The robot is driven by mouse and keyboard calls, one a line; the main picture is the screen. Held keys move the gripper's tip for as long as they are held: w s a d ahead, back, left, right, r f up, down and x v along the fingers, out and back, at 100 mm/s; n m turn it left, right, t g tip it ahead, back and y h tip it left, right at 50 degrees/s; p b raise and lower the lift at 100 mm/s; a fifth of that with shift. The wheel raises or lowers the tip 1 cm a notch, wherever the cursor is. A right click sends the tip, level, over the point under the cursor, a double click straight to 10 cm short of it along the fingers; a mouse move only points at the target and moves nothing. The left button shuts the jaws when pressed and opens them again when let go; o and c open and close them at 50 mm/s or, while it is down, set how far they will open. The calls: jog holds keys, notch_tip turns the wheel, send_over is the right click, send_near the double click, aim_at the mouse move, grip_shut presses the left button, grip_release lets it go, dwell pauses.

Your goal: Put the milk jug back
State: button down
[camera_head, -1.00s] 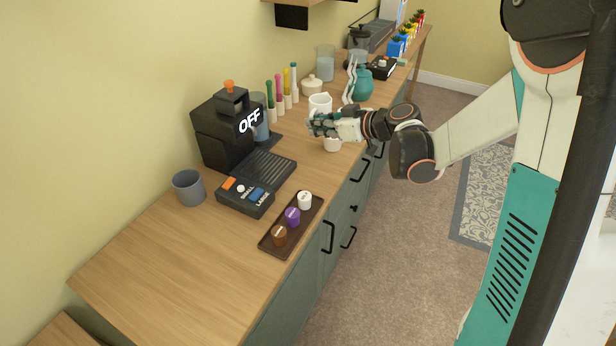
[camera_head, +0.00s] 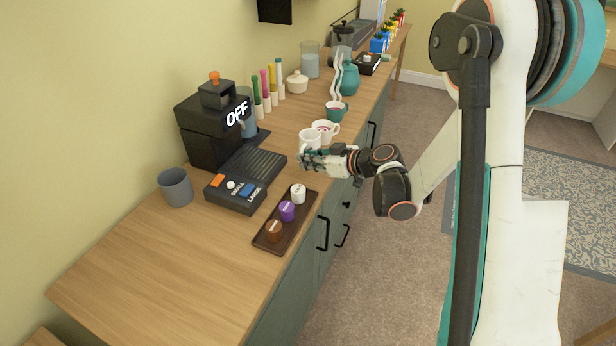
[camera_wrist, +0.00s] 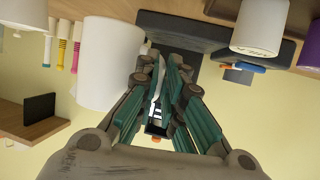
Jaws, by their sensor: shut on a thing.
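The white milk jug (camera_head: 310,138) is at the fingertips of my gripper (camera_head: 308,158), at the counter's front half. It looks upright and seems to be just above the counter, though the gap is hard to judge. In the wrist view the jug (camera_wrist: 108,65) is a large white cylinder left of the fingers. My gripper (camera_wrist: 165,75) is nearly closed there, shut on the jug, apparently at its handle. The exact grip is hidden between the fingers.
A white cup (camera_head: 326,128) with pink inside stands just behind the jug, and a teal cup (camera_head: 336,112) beyond it. The coffee machine (camera_head: 212,125) and a pod tray (camera_head: 262,244) are nearer. The counter's near left (camera_head: 150,270) is clear.

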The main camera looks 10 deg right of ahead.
jog(key=shift+f+b, duration=0.9)
jog(key=shift+f, duration=1.45)
jog(key=shift+r, duration=0.1)
jog(key=c, duration=1.7)
grip_release()
jog(key=p+v, duration=0.4)
jog(key=v, duration=0.8)
